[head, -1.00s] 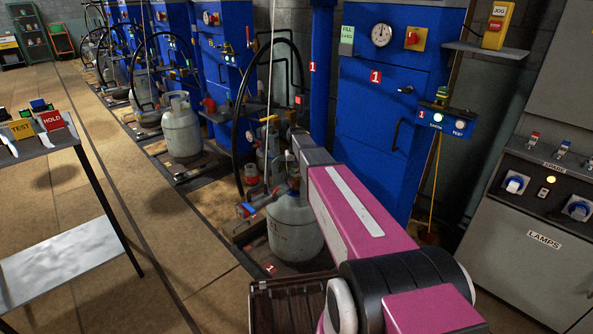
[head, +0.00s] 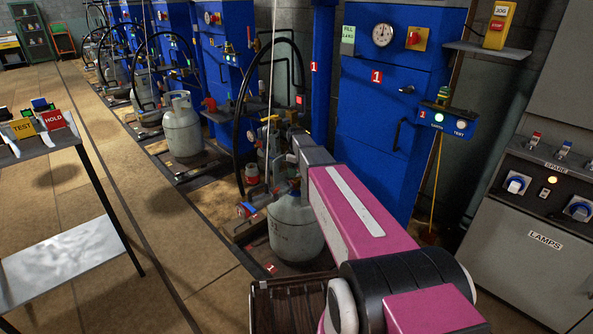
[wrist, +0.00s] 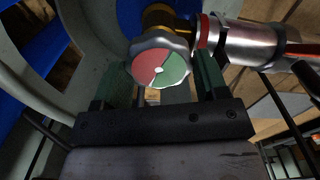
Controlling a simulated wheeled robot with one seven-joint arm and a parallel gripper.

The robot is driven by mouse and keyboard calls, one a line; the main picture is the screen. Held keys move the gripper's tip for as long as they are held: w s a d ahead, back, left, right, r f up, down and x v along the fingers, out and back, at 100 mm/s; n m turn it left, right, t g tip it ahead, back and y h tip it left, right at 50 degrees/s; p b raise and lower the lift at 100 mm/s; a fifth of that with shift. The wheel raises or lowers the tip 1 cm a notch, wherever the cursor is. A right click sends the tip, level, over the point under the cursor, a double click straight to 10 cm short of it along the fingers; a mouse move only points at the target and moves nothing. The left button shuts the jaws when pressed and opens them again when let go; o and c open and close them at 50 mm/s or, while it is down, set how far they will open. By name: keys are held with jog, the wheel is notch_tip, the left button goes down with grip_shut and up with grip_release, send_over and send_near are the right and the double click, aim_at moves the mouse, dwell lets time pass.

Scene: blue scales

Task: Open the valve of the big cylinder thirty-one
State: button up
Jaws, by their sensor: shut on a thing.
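A big grey cylinder (head: 295,232) stands on the floor beside the first blue cabinet, with my arm reaching over its top. I cannot read a number on it. In the wrist view its valve knob (wrist: 158,67) has a scalloped grey rim and a red and green face. A brass valve body shows behind the knob, with a silver connector (wrist: 255,47) to the right. My gripper (wrist: 158,82) is shut on the knob, one dark green finger on each side. In the head view the fingers and knob are hidden or too small to make out.
A blue cabinet (head: 385,120) marked 1 stands behind my arm. More grey cylinders, such as one at the left (head: 181,128), stand along the row with black hoses. A table (head: 60,245) stands at the left, a lamps panel (head: 540,235) at the right. The aisle floor is clear.

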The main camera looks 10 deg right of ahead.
jog(key=shift+n, duration=0.7)
jog(key=o, duration=0.9)
notch_tip(320, 180, up, 11)
jog(key=shift+f, duration=0.1)
jog(key=shift+s, duration=0.1)
